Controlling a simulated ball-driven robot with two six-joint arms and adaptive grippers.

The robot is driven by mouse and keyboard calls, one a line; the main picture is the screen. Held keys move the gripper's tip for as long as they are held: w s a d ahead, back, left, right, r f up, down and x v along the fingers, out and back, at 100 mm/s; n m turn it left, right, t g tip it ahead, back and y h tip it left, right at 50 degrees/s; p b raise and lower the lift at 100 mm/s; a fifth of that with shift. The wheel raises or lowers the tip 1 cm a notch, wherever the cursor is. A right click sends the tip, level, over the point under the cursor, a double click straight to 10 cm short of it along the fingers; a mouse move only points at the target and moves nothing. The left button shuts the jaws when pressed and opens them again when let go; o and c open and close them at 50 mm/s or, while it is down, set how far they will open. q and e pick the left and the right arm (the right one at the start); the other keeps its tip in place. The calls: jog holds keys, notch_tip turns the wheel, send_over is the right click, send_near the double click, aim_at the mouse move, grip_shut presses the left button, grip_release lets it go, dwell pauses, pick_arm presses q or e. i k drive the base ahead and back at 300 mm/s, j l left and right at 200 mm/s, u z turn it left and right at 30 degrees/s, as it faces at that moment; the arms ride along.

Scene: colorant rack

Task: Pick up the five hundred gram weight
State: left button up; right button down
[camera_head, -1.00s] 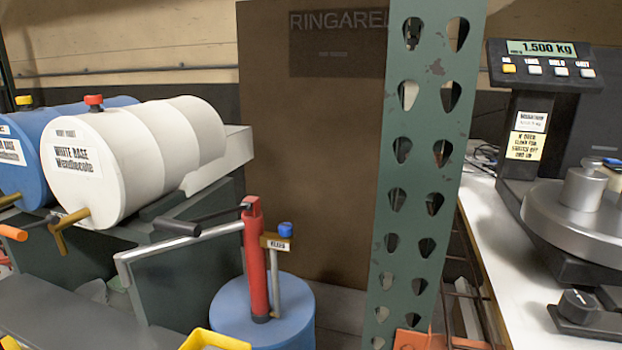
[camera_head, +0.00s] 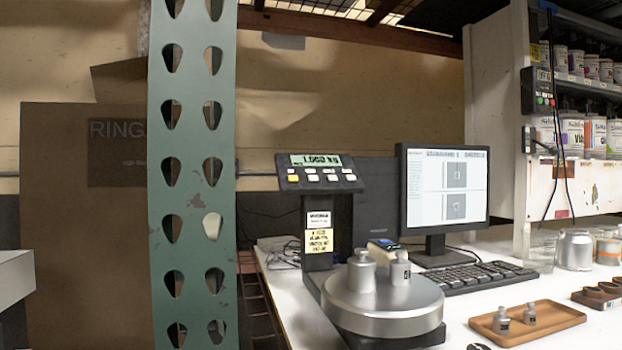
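A silver weight (camera_head: 362,272) stands upright on the round metal pan of the scale (camera_head: 385,312). Two small silver weights, one on the left (camera_head: 502,320) and one on the right (camera_head: 530,313), stand in a wooden tray (camera_head: 568,320) to the right of the scale. The labels are too small to read, so I cannot tell which is the five hundred gram weight. The scale display (camera_head: 316,161) appears to read 1.000 kg, blurred. Neither gripper is in view.
A perforated green post (camera_head: 193,230) stands left of the white table (camera_head: 462,307). Behind the scale are a monitor (camera_head: 445,190) and a keyboard (camera_head: 482,276). Metal cans (camera_head: 574,250) and dark holders (camera_head: 598,296) stand at the right. Shelves of paint cans (camera_head: 572,132) are above.

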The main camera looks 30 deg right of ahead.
aim_at(399, 270)
jog(key=z, duration=1.5)
